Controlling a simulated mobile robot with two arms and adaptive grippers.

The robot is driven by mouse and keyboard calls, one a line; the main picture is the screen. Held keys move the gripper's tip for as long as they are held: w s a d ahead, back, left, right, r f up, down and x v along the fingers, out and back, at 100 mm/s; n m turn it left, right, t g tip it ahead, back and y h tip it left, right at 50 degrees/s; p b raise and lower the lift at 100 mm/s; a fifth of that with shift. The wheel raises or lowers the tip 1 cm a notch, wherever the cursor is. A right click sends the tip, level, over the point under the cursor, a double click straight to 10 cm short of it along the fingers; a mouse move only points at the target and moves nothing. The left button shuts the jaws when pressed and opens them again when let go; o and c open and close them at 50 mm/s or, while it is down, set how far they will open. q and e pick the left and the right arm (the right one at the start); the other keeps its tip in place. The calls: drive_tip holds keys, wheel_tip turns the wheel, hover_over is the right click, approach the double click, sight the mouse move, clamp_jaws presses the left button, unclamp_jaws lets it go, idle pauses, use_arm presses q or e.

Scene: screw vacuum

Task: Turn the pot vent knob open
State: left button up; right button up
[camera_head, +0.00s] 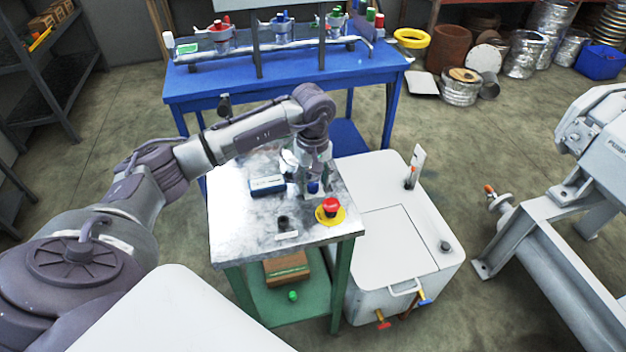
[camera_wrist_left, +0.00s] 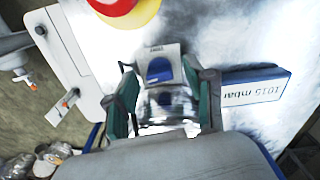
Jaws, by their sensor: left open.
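A blue knob (camera_head: 313,187) sits on the metal-topped table under my left gripper. In the left wrist view the blue knob (camera_wrist_left: 159,68) shows on a small white plate with a printed label too small to read. My left gripper (camera_head: 314,178) points down over it. In the wrist view its green-lined fingers (camera_wrist_left: 160,78) are open, one on each side of the knob; whether they touch it I cannot tell. A shiny, see-through vessel (camera_head: 289,160) stands just behind the gripper, partly hidden. My right gripper is not in view.
A display box (camera_wrist_left: 253,87) reading 1015 mbar lies beside the knob. A red emergency button on a yellow base (camera_head: 330,211) and a small black knob (camera_head: 283,222) sit nearer the table's front. A white cabinet (camera_head: 398,240) adjoins the right side; a blue bench (camera_head: 290,78) stands behind.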

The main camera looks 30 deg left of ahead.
use_arm(q)
drive_tip(key=shift+f, duration=0.25)
drive_tip(key=c, duration=1)
drive_tip(key=shift+a+f+m+b, duration=0.15)
drive_tip(key=shift+m+b, duration=0.25)
drive_tip(key=shift+b, duration=0.5)
clamp_jaws()
drive_tip(key=shift+m+b, duration=0.3)
drive_tip(key=shift+m, duration=0.1)
drive_tip(key=shift+r, duration=0.2)
drive_tip(key=o, duration=1)
unclamp_jaws()
